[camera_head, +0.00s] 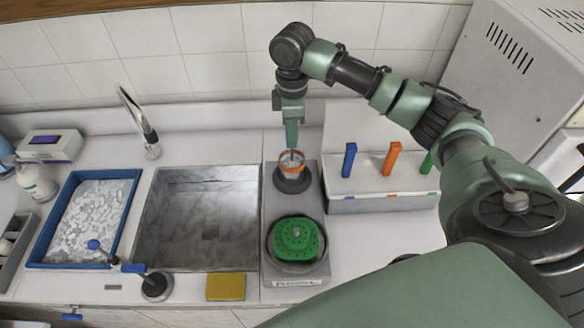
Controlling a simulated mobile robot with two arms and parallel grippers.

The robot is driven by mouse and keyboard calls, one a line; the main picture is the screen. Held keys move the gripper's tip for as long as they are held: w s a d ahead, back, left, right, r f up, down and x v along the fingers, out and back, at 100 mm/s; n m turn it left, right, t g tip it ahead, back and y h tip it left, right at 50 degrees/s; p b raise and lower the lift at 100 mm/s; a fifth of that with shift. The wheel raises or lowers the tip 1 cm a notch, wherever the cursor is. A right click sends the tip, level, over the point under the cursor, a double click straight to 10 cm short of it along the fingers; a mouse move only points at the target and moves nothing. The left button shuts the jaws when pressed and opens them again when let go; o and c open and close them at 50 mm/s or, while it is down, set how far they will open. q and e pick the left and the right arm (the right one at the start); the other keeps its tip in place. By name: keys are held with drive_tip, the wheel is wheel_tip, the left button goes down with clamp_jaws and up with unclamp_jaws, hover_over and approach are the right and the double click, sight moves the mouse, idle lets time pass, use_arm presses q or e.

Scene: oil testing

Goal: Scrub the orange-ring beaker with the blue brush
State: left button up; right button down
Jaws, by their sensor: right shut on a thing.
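The orange-ring beaker (291,169) is a small clear vessel with an orange band near its top. It is upright over the dark round pad (293,186) at the back of a narrow grey unit. My right gripper (292,146) points straight down from above and is shut on the beaker at its rim; the fingertips are small and partly hidden there. I cannot tell whether the beaker touches the pad. A blue upright handle (348,160), which looks like the blue brush, stands in the white rack (372,205) to the right. My left gripper is not in view.
Orange (391,159) and green (427,165) handles stand in the same rack. A green perforated disc (297,239) sits in front of the beaker. Left are the sink (197,220), faucet (146,130) and blue tray (128,175). A yellow sponge (226,287) lies near the front edge.

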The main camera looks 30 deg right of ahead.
drive_tip(key=shift+r, duration=2.35)
drive_tip(key=shift+r, duration=2.95)
